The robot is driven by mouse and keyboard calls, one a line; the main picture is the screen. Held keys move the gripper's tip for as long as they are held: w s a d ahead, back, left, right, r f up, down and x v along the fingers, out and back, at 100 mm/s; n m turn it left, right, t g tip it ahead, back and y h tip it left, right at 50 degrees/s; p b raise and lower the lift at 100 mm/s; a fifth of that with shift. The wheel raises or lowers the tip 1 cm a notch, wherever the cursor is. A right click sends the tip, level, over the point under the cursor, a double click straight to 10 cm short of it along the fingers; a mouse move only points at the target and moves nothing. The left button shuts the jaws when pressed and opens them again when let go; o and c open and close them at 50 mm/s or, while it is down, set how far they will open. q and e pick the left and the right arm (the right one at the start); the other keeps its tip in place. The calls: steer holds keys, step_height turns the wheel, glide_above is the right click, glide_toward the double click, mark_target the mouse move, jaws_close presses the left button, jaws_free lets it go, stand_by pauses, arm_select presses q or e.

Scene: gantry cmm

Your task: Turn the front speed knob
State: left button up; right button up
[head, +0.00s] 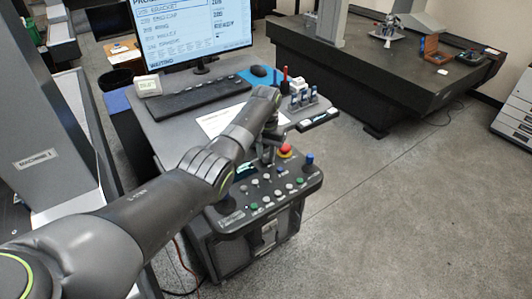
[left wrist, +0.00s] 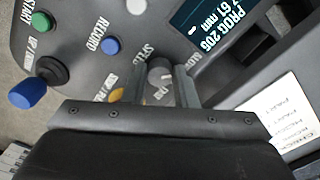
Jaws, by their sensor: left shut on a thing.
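The speed knob (left wrist: 160,72) is a small grey round knob with a white mark, beside a label reading SPEED on the dark control panel (left wrist: 75,25). My left gripper (left wrist: 160,84) is shut on the knob, one finger on each side of it. In the head view, my left gripper (head: 268,152) reaches down to the upper part of the control panel (head: 232,217) and hides the knob there. My right gripper is in neither view.
Close by are a blue RECORD button (left wrist: 110,45), a green START button (left wrist: 41,21), a blue-capped joystick (left wrist: 28,92) and a lit display (left wrist: 207,22). A red button (head: 285,149) sits beside the gripper. A keyboard (head: 203,96) and monitor (head: 190,30) stand behind.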

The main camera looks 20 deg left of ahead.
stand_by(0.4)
arm_select(q)
steer(key=o, duration=1)
